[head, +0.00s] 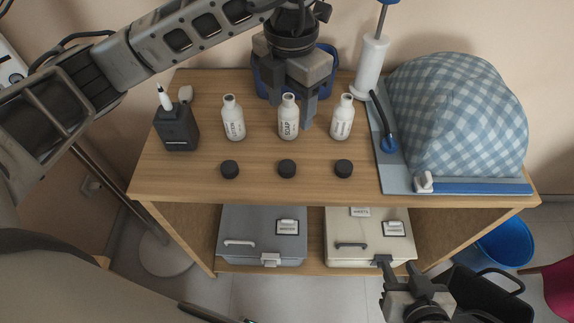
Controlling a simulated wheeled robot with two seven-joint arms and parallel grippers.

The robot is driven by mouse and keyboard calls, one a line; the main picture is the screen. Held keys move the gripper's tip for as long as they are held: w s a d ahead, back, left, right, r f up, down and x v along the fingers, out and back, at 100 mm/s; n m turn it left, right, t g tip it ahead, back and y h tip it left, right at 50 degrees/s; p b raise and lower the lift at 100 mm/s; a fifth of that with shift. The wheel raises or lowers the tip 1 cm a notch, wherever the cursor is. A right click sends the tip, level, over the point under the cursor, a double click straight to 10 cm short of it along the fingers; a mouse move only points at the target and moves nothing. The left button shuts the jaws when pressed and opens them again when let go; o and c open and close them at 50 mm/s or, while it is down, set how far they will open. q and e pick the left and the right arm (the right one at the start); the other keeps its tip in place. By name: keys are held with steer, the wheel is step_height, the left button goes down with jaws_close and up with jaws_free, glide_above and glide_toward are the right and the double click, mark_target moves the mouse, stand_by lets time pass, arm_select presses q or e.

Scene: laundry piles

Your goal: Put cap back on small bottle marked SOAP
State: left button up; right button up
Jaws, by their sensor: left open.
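The small white bottle marked SOAP (288,118) stands upright in the middle of a row of three on the table top, with no cap on its neck. A black cap (287,168) lies on the table in front of it. My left gripper (292,108) is open and points down at the SOAP bottle, one finger on its left and behind, the other on its right. I cannot tell whether the fingers touch the bottle. My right gripper (397,266) is low in front of the table, near the lower shelf; its fingers look parted and nothing shows between them.
Similar uncapped bottles stand at left (233,118) and right (342,118), with black caps (230,169) and (343,168) in front. A blue container (263,84) is behind my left gripper.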

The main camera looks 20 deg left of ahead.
steer(key=shift+f, duration=0.1)
arm_select(q)
steer(key=p, duration=0.1)
glide_above(287, 166)
steer(key=f, duration=0.9)
steer(key=shift+w+d+f, duration=0.1)
steer(key=shift+d+f, duration=0.1)
steer(key=shift+f, duration=0.7)
arm_select(e)
steer(key=shift+d+r, duration=0.1)
steer(key=shift+r, duration=0.3)
arm_select(q)
steer(key=shift+f, duration=0.1)
steer(key=f+p, duration=0.1)
steer(key=f, duration=0.4)
steer(key=shift+a, duration=0.2)
arm_select(e)
steer(key=shift+s+d+r, duration=0.1)
steer(key=shift+d+r, duration=0.05)
steer(key=shift+d, duration=0.05)
arm_select(q)
steer(key=c, duration=1)
arm_select(e)
steer(key=shift+r, duration=0.1)
